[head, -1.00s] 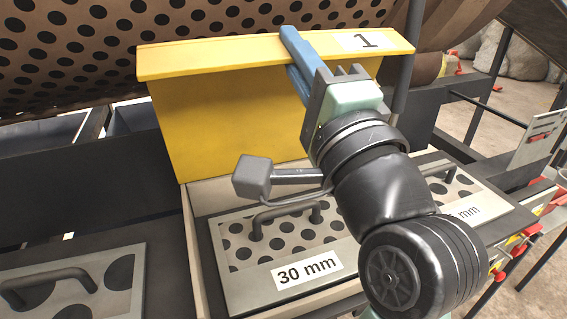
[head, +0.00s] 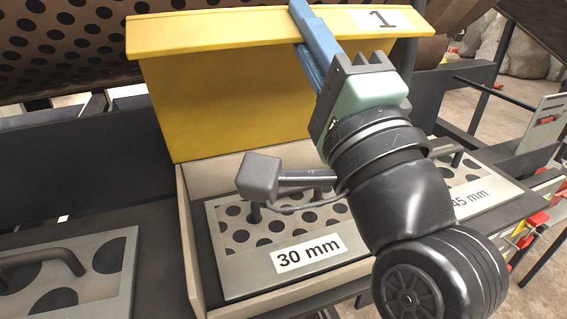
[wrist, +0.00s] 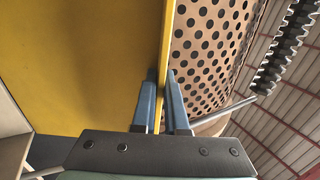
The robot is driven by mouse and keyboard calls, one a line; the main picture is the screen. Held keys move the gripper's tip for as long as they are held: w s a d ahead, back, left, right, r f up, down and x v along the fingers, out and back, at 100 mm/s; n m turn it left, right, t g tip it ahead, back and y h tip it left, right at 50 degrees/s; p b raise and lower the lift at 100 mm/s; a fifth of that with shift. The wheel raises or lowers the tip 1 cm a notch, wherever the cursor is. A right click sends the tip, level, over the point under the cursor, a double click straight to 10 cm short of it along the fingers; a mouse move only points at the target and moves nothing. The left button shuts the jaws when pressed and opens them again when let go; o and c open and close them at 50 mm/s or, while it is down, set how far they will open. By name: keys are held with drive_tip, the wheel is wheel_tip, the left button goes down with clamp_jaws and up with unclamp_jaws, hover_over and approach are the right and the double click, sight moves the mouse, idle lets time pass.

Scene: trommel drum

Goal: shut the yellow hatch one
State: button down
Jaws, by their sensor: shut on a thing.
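The yellow hatch (head: 235,105) marked "1" stands raised behind an open bay, its lipped top edge tilted towards me. In the head view my gripper (head: 301,12) is at that top edge, right of its middle, with its blue fingers on the lip. In the wrist view my gripper (wrist: 162,75) has a finger on each side of the thin edge of the yellow hatch (wrist: 85,60), shut on it. The fingertips in the head view are partly hidden by the lip. My arm hides part of the hatch's right side.
Below the hatch lies a perforated screen panel (head: 245,238) labelled "30 mm", with a handle. A grey block on a bar (head: 258,177) sticks out above it. A "45 mm" panel (head: 470,190) is at the right. The perforated drum (head: 60,40) is behind.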

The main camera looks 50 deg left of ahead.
drive_tip(key=shift+s+d+f+y+b, duration=0.25)
drive_tip(key=shift+d+f+y+b, duration=0.25)
drive_tip(key=shift+b, duration=0.85)
drive_tip(key=shift+s+d+f+y+b, duration=0.3)
drive_tip(key=shift+d+f+b, duration=0.4)
drive_tip(key=shift+b, duration=0.65)
drive_tip(key=shift+s+d+f+t+y+b, duration=0.35)
drive_tip(key=shift+d+f+b, duration=0.3)
drive_tip(key=shift+b, duration=0.85)
drive_tip(key=shift+s+d+f+t+y+b, duration=0.15)
drive_tip(key=shift+d+f+y+b, duration=0.4)
drive_tip(key=shift+b, duration=0.95)
drive_tip(key=shift+c, duration=2)
unclamp_jaws()
